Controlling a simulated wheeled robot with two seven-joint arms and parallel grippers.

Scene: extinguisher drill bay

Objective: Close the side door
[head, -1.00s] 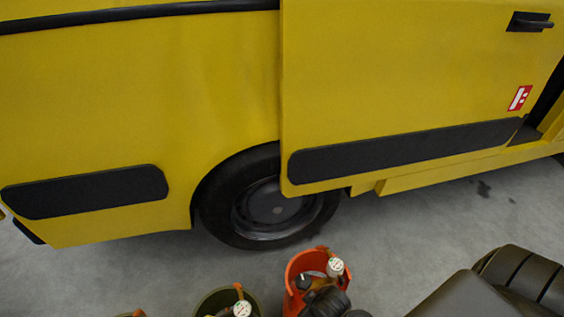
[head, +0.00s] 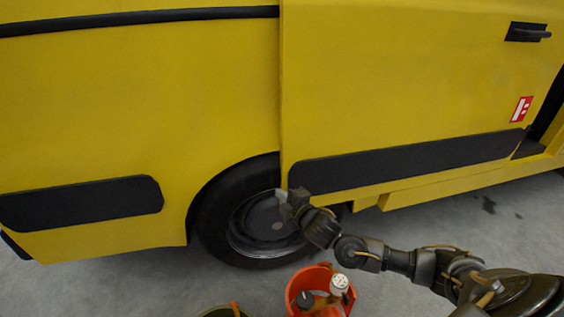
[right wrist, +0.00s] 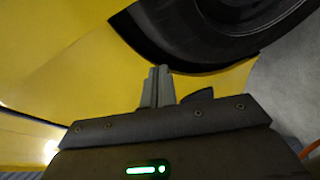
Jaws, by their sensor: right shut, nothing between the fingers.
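The yellow side door (head: 400,75) of the van hangs outside the body panel, with a black handle (head: 528,32) at its upper right. It stands at least partly open: a dark gap (head: 545,110) shows past its right edge. My right arm reaches in from the lower right. My right gripper (head: 290,200) is shut and empty near the door's lower left corner, in front of the rear wheel; I cannot tell whether it touches the door. In the right wrist view its closed fingers (right wrist: 157,85) point at yellow bodywork beside the tyre. My left gripper is not in view.
The van's rear wheel (head: 225,222) is behind my gripper. An orange bucket (head: 300,290) with fittings inside stands on the grey floor below my forearm. A dark green bucket (head: 215,312) is cut off at the bottom edge. A yellow sill (head: 440,188) runs below the door.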

